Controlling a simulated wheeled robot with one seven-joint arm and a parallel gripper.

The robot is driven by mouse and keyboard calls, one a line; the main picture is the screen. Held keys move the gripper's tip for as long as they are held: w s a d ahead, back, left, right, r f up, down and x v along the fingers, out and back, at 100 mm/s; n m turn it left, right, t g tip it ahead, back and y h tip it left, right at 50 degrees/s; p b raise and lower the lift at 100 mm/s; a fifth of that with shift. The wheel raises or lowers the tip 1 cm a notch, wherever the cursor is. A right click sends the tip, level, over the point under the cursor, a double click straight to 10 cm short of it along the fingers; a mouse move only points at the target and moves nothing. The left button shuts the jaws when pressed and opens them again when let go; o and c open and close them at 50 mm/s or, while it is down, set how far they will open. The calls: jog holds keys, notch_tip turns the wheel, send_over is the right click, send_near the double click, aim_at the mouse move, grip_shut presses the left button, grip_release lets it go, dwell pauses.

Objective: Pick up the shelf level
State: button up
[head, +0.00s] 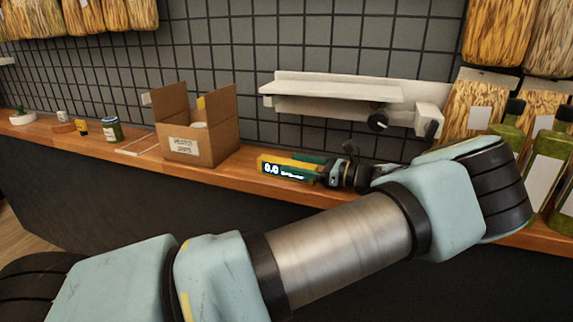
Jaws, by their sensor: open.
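My gripper (327,171) is at the right end of the bar, low over the counter. Its jaws are open. The right end of the bar is partly hidden by the gripper, and I cannot tell whether the fingers touch it.
An open cardboard box (207,152) stands left of the bar. A white wall-mounted unit (340,90) with a dark knob is behind. Green bottles (545,177) stand at the right. Jars, including a green one (113,130), and a white bowl (22,117) sit at the left.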

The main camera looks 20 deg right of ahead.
jog(key=shift+x, duration=1.05)
grip_shut()
